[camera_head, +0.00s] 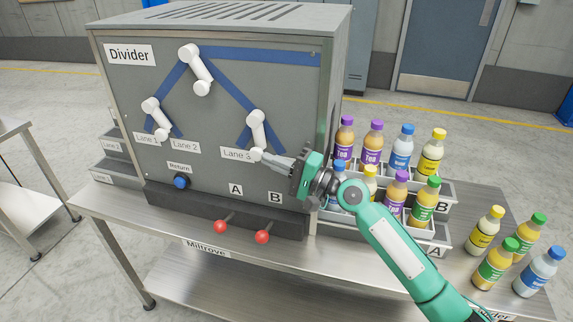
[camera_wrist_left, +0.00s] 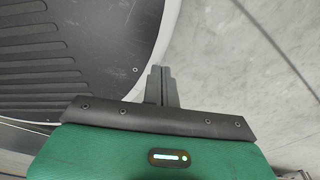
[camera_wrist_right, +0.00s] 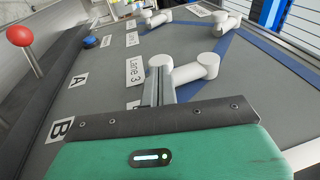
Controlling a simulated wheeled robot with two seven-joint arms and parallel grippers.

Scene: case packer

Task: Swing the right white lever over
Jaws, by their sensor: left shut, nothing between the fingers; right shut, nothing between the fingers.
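The right white lever (camera_head: 257,132) is on the grey Divider panel (camera_head: 215,110), above and to the right of the Lane 3 label. It stands nearly upright, its lower end by that label. My right gripper (camera_head: 268,158) is shut and empty, with its fingertips at the lever's lower end, on its right. In the right wrist view, the fingertips (camera_wrist_right: 160,75) are right at the round end of the lever (camera_wrist_right: 190,70); I cannot tell whether they touch. My left gripper (camera_wrist_left: 160,72) is shut and empty in the left wrist view, away from the panel. It is not in the head view.
Two other white levers, the top one (camera_head: 196,70) and the left one (camera_head: 156,119), are on the panel. Red-knobbed handles (camera_head: 262,237) stick out below. Bottles in grey trays (camera_head: 428,233) stand right of the machine, under my right arm; several more stand on the table (camera_head: 480,194).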

